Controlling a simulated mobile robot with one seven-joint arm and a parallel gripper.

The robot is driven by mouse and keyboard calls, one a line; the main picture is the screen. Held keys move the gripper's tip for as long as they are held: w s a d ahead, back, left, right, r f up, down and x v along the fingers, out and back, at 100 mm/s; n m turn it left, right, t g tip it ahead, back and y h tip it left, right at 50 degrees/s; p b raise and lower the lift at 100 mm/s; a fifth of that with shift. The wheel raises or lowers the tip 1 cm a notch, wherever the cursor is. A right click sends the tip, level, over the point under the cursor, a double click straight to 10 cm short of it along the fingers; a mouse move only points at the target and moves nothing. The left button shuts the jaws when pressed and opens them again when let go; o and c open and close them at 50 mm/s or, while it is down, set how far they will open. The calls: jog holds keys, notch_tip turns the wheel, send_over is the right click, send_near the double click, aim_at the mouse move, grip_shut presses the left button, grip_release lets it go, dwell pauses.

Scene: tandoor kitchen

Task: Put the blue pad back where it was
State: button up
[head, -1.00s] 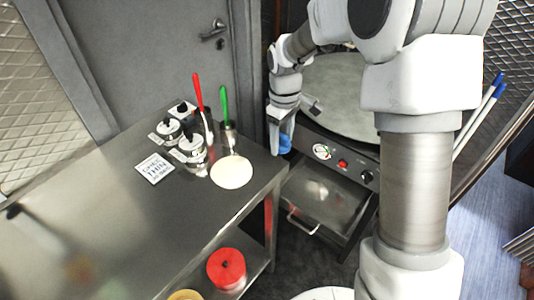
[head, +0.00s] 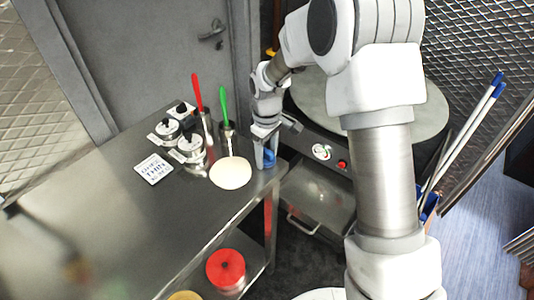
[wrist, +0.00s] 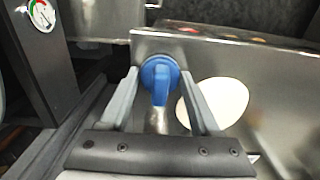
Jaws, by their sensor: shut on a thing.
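The blue pad (head: 269,159) is held between the fingers of my gripper (head: 265,150). In the head view it is at the right end of the steel table (head: 120,213), by the edge facing the griddle, and partly hidden by the fingers. In the wrist view the pad (wrist: 160,72) is a round blue head with a blue grip and a metallic part, between the two grey fingers of my gripper (wrist: 159,88). I cannot tell how high it is above the table.
A pale round disc (head: 230,173) lies on the table just left of my gripper. Behind it stand lidded jars (head: 190,146) and holders with red (head: 197,92) and green (head: 224,103) handles. A round griddle (head: 425,105) is to the right.

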aim_at(267, 151)
jog(key=o, duration=1.3)
notch_tip(267, 151, up, 11)
jog(key=shift+r+p, duration=0.1)
jog(key=shift+p, duration=0.45)
jog(key=s+d+r+m+t, duration=0.3)
jog(key=s+d+r+m, duration=0.2)
jog(key=s+d+r, duration=0.6)
jog(key=s+d+r+m+t, duration=0.2)
jog(key=s+m, duration=0.3)
jog(key=s, duration=0.9)
jog(key=shift+d+t, duration=0.3)
jog(key=shift+d, duration=0.3)
